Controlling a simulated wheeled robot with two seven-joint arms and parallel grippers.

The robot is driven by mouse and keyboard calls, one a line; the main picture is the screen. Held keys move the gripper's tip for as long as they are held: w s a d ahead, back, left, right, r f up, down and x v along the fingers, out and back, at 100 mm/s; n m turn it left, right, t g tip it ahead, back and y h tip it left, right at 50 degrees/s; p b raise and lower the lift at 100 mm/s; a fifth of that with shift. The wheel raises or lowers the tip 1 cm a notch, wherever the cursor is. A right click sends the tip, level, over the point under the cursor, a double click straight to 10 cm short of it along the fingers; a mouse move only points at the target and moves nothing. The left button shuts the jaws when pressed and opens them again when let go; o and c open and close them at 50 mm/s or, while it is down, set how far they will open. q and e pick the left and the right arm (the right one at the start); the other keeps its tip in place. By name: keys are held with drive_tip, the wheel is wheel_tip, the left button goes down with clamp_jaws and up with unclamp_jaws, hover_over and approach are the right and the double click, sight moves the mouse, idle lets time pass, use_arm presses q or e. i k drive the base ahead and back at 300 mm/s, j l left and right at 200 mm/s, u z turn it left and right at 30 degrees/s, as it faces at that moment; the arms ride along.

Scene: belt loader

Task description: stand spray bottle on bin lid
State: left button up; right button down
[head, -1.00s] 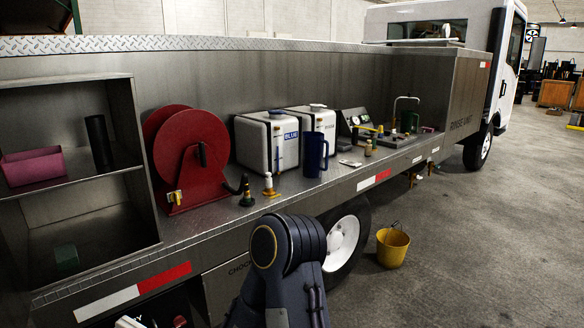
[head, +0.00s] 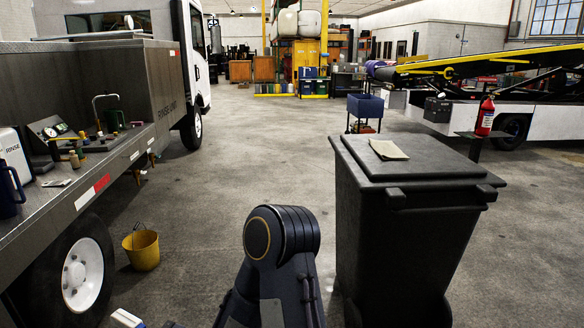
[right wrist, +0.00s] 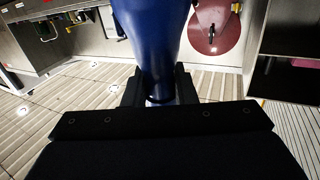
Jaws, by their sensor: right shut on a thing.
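The black wheelie bin (head: 400,250) stands to the front right in the head view, with its lid (head: 450,165) shut and flat. A pale folded cloth or paper (head: 388,149) lies on the lid. In the right wrist view my right gripper (right wrist: 160,88) is shut on the narrow part of a blue bottle (right wrist: 155,35). The bottle's top is cut off by the picture edge, so I cannot see its spray head. The bottle is not visible in the head view. My left gripper is not in view.
The truck deck with a blue jug (head: 9,190), a sink and small bottles runs along the left. A yellow bucket (head: 141,250) stands on the floor by the wheel. A fire extinguisher (head: 485,117) stands behind the bin. The floor between truck and bin is open.

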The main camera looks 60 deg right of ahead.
sight(457, 162)
drive_tip(key=l+z, duration=0.25)
drive_tip(key=z, duration=0.2)
drive_tip(key=l+z, duration=0.3)
drive_tip(key=z, duration=0.15)
drive_tip(key=l+z, duration=0.25)
drive_tip(key=z, duration=0.2)
drive_tip(key=i+l+z, duration=0.1)
drive_tip(key=z, duration=0.35)
drive_tip(key=l, duration=0.1)
